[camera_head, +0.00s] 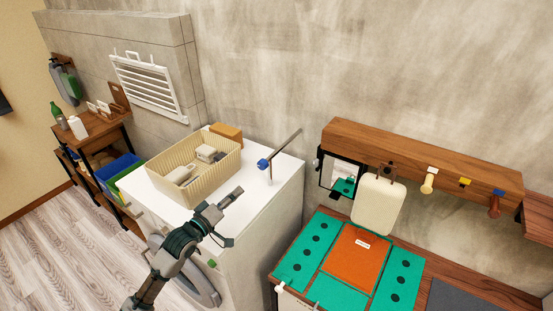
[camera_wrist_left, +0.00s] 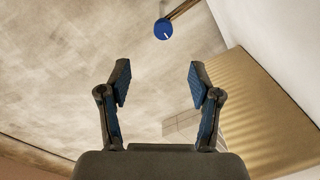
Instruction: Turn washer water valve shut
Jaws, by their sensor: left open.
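The water valve has a small blue handle (camera_head: 263,165) on a metal pipe that runs up to the concrete wall, above the white washer's top (camera_head: 285,178). In the left wrist view the round blue handle (camera_wrist_left: 163,29) carries a thin white mark and lies beyond the fingertips, roughly between them. My left gripper (camera_head: 233,217) is open and empty, near the front edge of the washer, below the handle in the picture and apart from it. Both its fingers (camera_wrist_left: 158,83) show spread in the left wrist view. My right gripper is out of view.
A beige basket (camera_head: 196,189) with small items stands on the washer to the left of the valve, with a brown box (camera_head: 227,134) behind. At right are a green-and-orange panel bench (camera_head: 317,252) and a wooden peg rail (camera_head: 405,152). A shelf stands far left.

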